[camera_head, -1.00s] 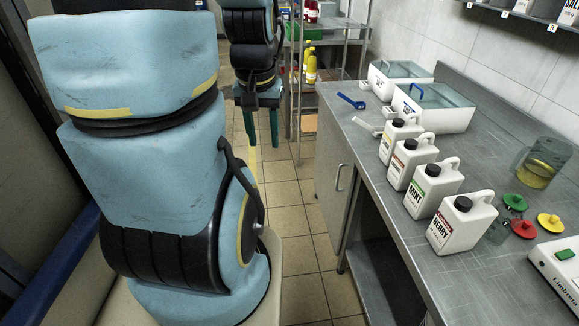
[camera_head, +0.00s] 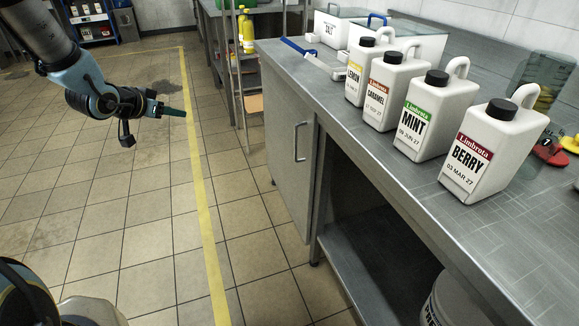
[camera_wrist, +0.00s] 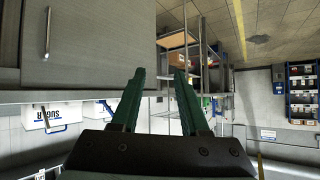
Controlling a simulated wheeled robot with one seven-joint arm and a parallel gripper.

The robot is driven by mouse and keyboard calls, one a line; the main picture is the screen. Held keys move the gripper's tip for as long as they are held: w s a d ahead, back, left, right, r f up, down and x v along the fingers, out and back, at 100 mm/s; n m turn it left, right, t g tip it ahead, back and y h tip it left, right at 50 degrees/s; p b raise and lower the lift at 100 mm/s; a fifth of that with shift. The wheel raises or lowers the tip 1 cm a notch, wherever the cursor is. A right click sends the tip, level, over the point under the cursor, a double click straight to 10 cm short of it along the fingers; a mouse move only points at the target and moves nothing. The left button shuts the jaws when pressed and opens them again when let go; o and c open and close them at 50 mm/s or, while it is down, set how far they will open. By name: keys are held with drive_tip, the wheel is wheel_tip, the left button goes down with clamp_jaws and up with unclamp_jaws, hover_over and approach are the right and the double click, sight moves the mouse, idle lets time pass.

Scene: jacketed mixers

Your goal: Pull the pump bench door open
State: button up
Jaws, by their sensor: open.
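The bench door (camera_head: 281,140) is a grey metal panel under the steel bench top, with a vertical bar handle (camera_head: 297,140) near its right edge. It looks closed. My gripper (camera_head: 184,113) is to the left of the door in the head view, clear of it, with green fingers pointing towards it. In the wrist view, which looks upside down, the two green fingers (camera_wrist: 160,74) are apart with nothing between them. The door (camera_wrist: 110,38) and its handle (camera_wrist: 47,32) show at upper left there, the handle well away from the fingers.
The steel bench top (camera_head: 420,210) holds several white flavour jugs (camera_head: 432,115) and white tubs (camera_head: 400,42). An open bay with a lower shelf (camera_head: 375,262) lies beside the door. A wire rack (camera_head: 238,80) stands beyond. The tiled floor (camera_head: 130,200) is open on the left.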

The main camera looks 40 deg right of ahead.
drive_tip(key=s+d+f+m+g+h+b, duration=0.8)
drive_tip(key=s+d+f+b, duration=0.6)
drive_tip(key=d, duration=0.4)
drive_tip(key=s+d+g, duration=0.1)
drive_tip(key=d, duration=0.9)
drive_tip(key=shift+s+f+n, duration=0.25)
drive_tip(key=shift+s+n, duration=0.15)
clamp_jaws()
